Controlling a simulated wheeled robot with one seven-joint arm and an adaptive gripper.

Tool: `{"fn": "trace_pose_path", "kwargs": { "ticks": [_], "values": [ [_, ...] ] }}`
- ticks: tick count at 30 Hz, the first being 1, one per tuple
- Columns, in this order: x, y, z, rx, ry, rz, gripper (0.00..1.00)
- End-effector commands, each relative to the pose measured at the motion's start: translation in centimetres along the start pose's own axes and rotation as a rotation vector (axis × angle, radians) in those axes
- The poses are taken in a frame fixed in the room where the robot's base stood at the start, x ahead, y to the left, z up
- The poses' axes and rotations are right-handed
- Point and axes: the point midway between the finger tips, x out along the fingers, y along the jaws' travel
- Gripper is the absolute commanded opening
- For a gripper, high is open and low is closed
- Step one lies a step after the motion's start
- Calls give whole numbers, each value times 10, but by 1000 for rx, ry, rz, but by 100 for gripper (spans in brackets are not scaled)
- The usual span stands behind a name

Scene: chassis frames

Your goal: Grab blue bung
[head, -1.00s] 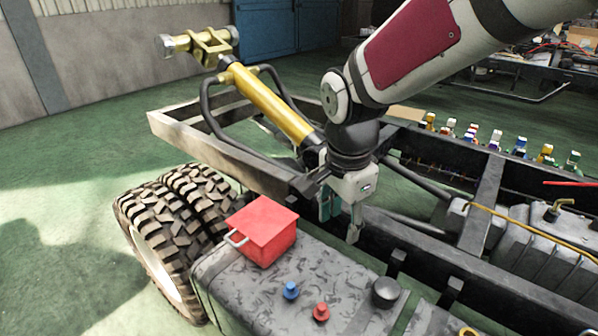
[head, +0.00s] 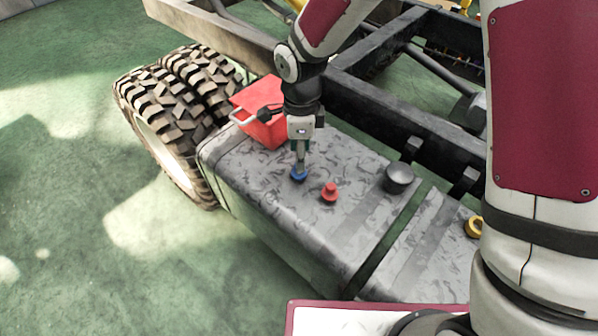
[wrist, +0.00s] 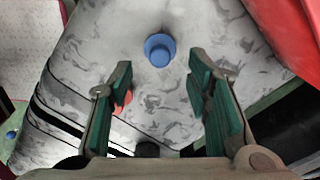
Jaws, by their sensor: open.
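The blue bung (head: 299,175) stands on the grey tank top in the head view, right below my gripper (head: 301,165), which partly covers it. In the wrist view the blue bung (wrist: 159,50) sits upright on the mottled grey surface, ahead of and roughly centred between my gripper's green-padded fingers (wrist: 163,80). The fingers are spread wide with nothing between them. The bung lies beyond the fingertips and no contact shows.
A red bung (head: 330,192) stands just right of the blue one; the left finger partly covers it in the wrist view. A red box (head: 262,128) sits close behind my gripper. A black cap (head: 398,178) and the dark chassis rail (head: 400,125) are to the right.

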Motion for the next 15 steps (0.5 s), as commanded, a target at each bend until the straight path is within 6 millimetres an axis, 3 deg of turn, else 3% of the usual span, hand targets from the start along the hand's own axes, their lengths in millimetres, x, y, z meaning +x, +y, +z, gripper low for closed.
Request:
{"fn": "trace_pose_path", "kwargs": {
  "ticks": [5, 15],
  "values": [
    [11, 0, 0, -1, -1, 0, 45],
    [55, 0, 2, -1, -1, 0, 45]
  ]
}}
